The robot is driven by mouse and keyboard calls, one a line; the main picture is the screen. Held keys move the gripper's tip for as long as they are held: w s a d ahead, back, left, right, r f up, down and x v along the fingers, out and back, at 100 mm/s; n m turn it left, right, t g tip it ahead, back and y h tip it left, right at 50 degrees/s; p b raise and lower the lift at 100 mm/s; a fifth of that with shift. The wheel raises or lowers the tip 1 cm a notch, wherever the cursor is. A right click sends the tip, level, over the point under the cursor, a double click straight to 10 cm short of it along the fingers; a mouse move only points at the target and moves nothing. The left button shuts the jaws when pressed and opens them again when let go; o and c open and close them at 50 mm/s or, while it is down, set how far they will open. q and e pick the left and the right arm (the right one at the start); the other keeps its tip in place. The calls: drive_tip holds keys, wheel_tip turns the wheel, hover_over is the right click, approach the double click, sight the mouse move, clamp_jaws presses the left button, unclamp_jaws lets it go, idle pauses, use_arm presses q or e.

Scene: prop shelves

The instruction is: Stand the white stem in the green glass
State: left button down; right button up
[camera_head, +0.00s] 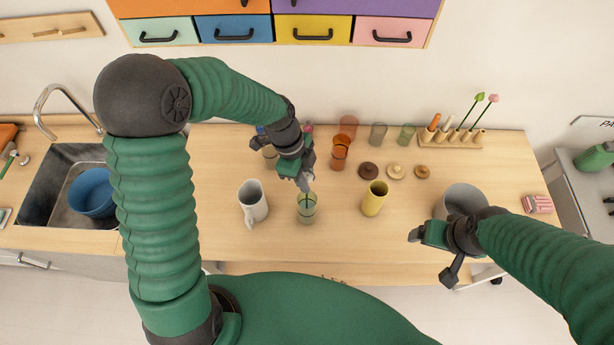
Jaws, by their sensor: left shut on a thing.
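The green glass (306,209) stands upright on the front of the wooden counter, right of a white mug. My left gripper (303,178) is directly above and behind this glass, pointing down. It is shut on a thin pale piece that looks like the white stem, mostly hidden by the fingers. I cannot tell whether its lower end is inside the glass rim. My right gripper (432,256) is open and empty, in front of the grey pot at the counter's right.
A white mug (253,203) and a yellow cup (374,198) flank the glass. Behind stand orange glasses (340,154), small lids (396,172) and a wooden rack (452,139) with upright stems. A grey pot (463,198) is right; a sink with a blue bowl (91,192) is left.

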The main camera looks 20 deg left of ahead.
use_arm(q)
drive_tip(key=c, duration=1.1)
unclamp_jaws()
drive_tip(key=shift+d, duration=0.15)
drive_tip(key=b+v, duration=0.2)
drive_tip(key=v, duration=1.4)
drive_tip(key=shift+w+r+b, duration=0.1)
drive_tip(key=shift+r+b, duration=0.25)
drive_tip(key=shift+f, duration=0.15)
drive_tip(key=s+a+f+n+t+y+b, duration=0.1)
drive_tip(key=s+f+n+b, duration=0.2)
drive_tip(key=f+n, duration=0.3)
drive_tip(key=s+f+n+t+y+b, duration=0.1)
drive_tip(key=s+f+n+b, duration=0.2)
drive_tip(key=f+n, duration=0.3)
drive_tip(key=s+a+f+n+y+b, duration=0.1)
drive_tip(key=s+f+n+b, duration=0.2)
drive_tip(key=f+n, duration=0.3)
drive_tip(key=shift+s+a+f+n+t, duration=0.1)
drive_tip(key=shift+s+a+f+t, duration=0.05)
drive_tip(key=shift+f, duration=0.65)
drive_tip(key=shift+s+a+f+n+t, duration=0.1)
drive_tip(key=shift+s+f, duration=0.1)
drive_tip(key=shift+f, duration=0.6)
drive_tip(key=shift+s+a+f+n+t, duration=0.1)
drive_tip(key=shift+s+a+f+t, duration=0.05)
drive_tip(key=shift+f, duration=0.7)
